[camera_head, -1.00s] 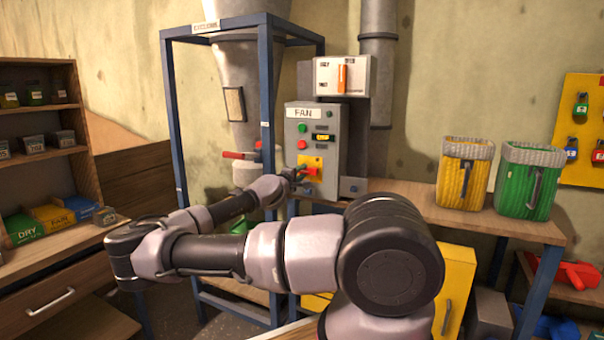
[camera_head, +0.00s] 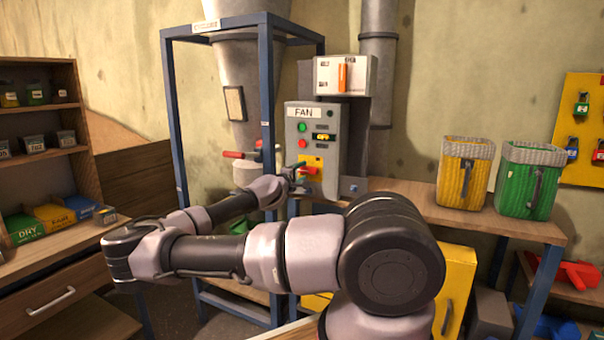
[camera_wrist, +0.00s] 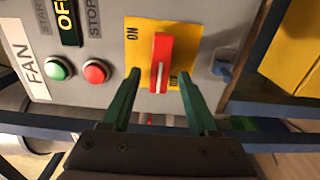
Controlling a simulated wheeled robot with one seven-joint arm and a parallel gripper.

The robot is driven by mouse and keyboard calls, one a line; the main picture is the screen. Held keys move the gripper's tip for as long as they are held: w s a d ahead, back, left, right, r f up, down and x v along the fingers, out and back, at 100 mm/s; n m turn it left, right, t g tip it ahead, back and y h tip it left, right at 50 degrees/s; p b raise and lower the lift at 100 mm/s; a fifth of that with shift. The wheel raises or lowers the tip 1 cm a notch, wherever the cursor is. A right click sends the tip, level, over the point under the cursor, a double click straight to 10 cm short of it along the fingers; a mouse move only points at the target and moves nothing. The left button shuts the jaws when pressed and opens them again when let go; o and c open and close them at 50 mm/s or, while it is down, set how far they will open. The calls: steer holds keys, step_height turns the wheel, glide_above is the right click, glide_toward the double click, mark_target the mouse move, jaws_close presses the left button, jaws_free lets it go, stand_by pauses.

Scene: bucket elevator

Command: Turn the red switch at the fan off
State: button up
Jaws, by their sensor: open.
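The red switch (camera_wrist: 160,62) is a bar handle on a yellow plate (camera_wrist: 145,30) marked ON and OFF, on the grey fan panel (camera_wrist: 105,25). In the wrist view the bar stands upright in the picture, its white line at the lower end near the OFF mark. My gripper (camera_wrist: 160,78) is open, its green fingers on either side of the bar's lower end; I cannot tell whether they touch it. In the head view my gripper (camera_head: 298,181) is at the yellow plate and partly covers the red switch (camera_head: 311,171).
Green (camera_wrist: 58,69) and red (camera_wrist: 95,71) push buttons sit beside the switch, with a partly visible display (camera_wrist: 66,18) reading OF. A blue frame post (camera_head: 268,110) stands left of the panel. Yellow (camera_head: 463,175) and green (camera_head: 528,182) bins stand on the right bench.

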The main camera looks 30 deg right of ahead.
steer(key=v, duration=1)
steer(key=shift+s, duration=0.1)
